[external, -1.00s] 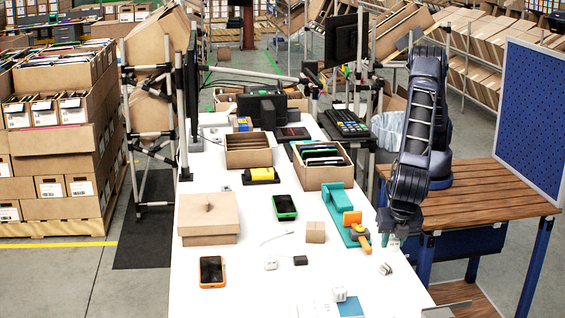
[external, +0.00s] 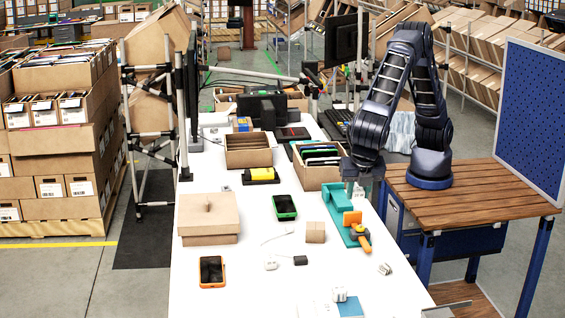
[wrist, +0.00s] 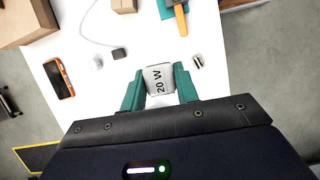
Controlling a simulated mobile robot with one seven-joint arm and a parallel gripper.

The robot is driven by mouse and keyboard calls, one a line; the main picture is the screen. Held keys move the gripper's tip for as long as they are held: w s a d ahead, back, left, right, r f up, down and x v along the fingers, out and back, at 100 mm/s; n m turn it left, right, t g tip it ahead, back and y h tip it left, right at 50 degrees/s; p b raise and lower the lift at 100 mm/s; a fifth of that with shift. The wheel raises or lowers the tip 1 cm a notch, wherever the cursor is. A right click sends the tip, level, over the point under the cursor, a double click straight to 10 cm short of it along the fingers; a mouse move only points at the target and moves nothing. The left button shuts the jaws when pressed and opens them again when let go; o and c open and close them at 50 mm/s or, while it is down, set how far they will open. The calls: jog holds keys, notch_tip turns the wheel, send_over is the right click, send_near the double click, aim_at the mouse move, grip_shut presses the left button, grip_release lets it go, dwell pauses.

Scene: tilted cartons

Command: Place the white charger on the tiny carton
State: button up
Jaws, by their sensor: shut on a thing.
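My gripper (wrist: 160,88) is shut on the white charger (wrist: 160,77), which is marked "20 W", in the wrist view.
A teal tool with an orange handle (external: 352,228) lies right of the tiny carton. A large lidded carton (external: 208,220), a green phone (external: 284,206), an orange phone (external: 212,271), a black adapter (external: 300,260) and a white plug (external: 270,266) are on the table. The front middle has free room.

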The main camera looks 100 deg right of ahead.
notch_tip(320, 180, up, 3)
send_over(315, 223)
jog(key=a, duration=0.2)
jog(key=shift+n, duration=0.3)
notch_tip(315, 223, down, 20)
jog(key=shift+d, duration=0.1)
jog(key=shift+f, duration=0.15)
jog(key=o, duration=1)
